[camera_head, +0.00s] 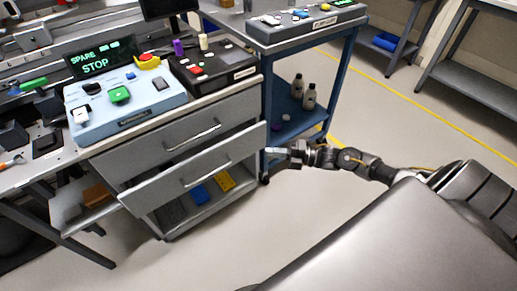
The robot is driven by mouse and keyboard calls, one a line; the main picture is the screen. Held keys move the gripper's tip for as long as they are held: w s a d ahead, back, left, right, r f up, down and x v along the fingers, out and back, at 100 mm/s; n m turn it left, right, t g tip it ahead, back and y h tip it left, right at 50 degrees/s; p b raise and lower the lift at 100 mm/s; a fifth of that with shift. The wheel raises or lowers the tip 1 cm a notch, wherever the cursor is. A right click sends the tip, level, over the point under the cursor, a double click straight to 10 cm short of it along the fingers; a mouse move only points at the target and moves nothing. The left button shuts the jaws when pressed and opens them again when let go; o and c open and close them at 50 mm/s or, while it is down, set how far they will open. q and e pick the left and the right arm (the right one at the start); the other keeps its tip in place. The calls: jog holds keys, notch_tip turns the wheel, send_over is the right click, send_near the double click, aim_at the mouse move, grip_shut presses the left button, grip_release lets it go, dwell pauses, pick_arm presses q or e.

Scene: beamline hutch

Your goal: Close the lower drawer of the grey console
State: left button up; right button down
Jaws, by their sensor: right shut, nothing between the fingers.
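The grey console (110,170) stands at the left with two drawers below its top. The upper drawer (165,140) looks flush with the body. The lower drawer (160,193) is pulled out, its front panel standing forward of the console and its bar handle (207,173) facing me. My right gripper (276,152) is shut and empty, close to the right end of the lower drawer's front. I cannot tell whether it touches the panel. My left gripper is not in view.
A light blue control box (122,112) and a black box (215,73) sit on the console top. An open shelf with a blue item (200,194) and a yellow item (224,181) lies under the drawer. A blue cart (300,40) stands right behind. Floor in front is clear.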

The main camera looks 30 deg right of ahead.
jog(key=shift+s+d, duration=0.3)
jog(key=shift+d, duration=0.1)
